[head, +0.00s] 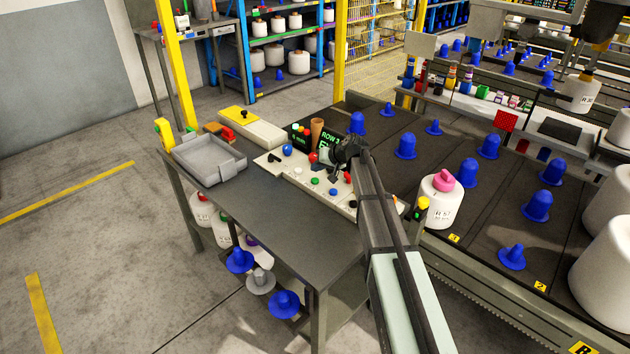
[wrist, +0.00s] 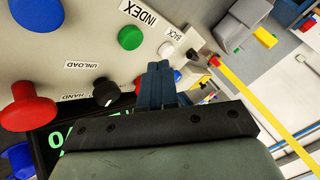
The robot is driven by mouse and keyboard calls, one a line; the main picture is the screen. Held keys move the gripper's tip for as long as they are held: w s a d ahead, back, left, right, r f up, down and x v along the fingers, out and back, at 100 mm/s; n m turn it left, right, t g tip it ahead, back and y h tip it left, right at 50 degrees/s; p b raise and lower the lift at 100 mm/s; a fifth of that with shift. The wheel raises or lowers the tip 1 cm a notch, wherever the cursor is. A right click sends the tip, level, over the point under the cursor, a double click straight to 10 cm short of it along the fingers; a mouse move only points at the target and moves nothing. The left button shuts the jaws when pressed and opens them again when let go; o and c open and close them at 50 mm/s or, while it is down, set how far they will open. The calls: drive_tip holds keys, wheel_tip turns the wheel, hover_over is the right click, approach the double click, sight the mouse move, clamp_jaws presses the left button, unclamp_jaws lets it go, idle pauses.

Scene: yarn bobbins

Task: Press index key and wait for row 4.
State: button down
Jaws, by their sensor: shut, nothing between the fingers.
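The cream control panel (head: 298,182) with coloured buttons sits on the dark table. In the wrist view, the INDEX label (wrist: 138,12) is beside a green button (wrist: 130,37); a white button (wrist: 167,50) is near the BACK label. My gripper (head: 333,160) is over the panel; in the wrist view its shut, empty fingers (wrist: 160,68) appear below the green and white buttons. I see no clear contact with a button. The dark display (head: 328,136) reads ROW 3, with more text partly hidden by my gripper.
A red mushroom button (wrist: 28,110) and a black knob (wrist: 105,92) stand close by on the panel. A grey tray (head: 210,160) is at the table's left. A brown cone (head: 317,130) stands beside the display. Blue bobbin holders (head: 405,146) and white bobbins fill the right side.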

drive_tip(key=shift+f, duration=1)
drive_tip(key=shift+f, duration=0.9)
idle(2.3)
drive_tip(key=shift+r, duration=0.9)
drive_tip(key=shift+r, duration=0.2)
